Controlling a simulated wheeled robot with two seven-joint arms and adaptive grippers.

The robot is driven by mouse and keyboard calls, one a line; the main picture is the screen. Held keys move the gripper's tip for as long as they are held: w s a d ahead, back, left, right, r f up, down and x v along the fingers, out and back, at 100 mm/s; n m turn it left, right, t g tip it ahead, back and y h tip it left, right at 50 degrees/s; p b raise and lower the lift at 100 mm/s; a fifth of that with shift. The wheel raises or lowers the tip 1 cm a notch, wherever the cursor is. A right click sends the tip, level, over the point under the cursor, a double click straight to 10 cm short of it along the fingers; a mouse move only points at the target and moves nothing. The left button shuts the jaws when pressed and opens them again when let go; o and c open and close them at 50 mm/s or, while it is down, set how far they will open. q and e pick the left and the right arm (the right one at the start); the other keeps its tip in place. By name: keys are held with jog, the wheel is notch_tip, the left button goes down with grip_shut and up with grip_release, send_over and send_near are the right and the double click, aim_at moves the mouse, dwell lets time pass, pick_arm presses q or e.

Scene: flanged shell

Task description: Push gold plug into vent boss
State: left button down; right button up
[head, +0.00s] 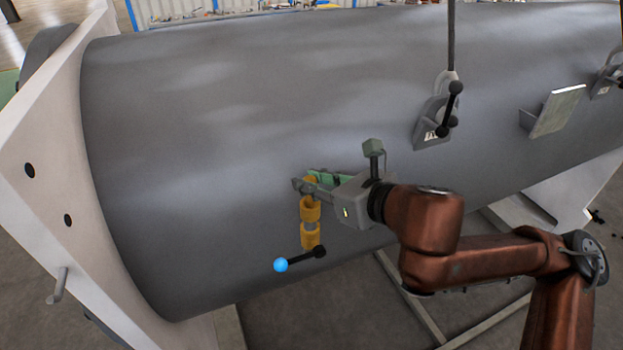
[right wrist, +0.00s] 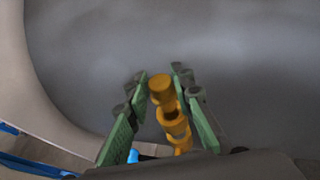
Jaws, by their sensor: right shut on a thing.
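The gold plug (head: 310,208) is upright in front of the grey shell's lower side in the head view. My right gripper (head: 306,184) has its green-padded fingers on either side of the plug's upper end and is shut on it. In the right wrist view the plug (right wrist: 162,90) stands between the fingers (right wrist: 160,80). A second gold piece (head: 311,237) lies in line just below, with a short grey part between. I cannot tell which part is the vent boss, or whether plug and boss touch. My left gripper is out of view.
A black lever with a blue ball (head: 281,265) sits just below the gold pieces. A black lever on a bracket (head: 441,118) and a tilted plate (head: 558,111) stand on the shell at right. A pale end flange (head: 50,160) stands at left. The shell (head: 200,150) left of the gripper is clear.

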aim_at(312, 180)
jog(key=shift+f+b, duration=2)
jog(key=shift+f, duration=0.1)
jog(key=o, duration=1.1)
jog(key=shift+r, duration=0.15)
notch_tip(312, 180, up, 10)
jog(key=shift+f, duration=0.1)
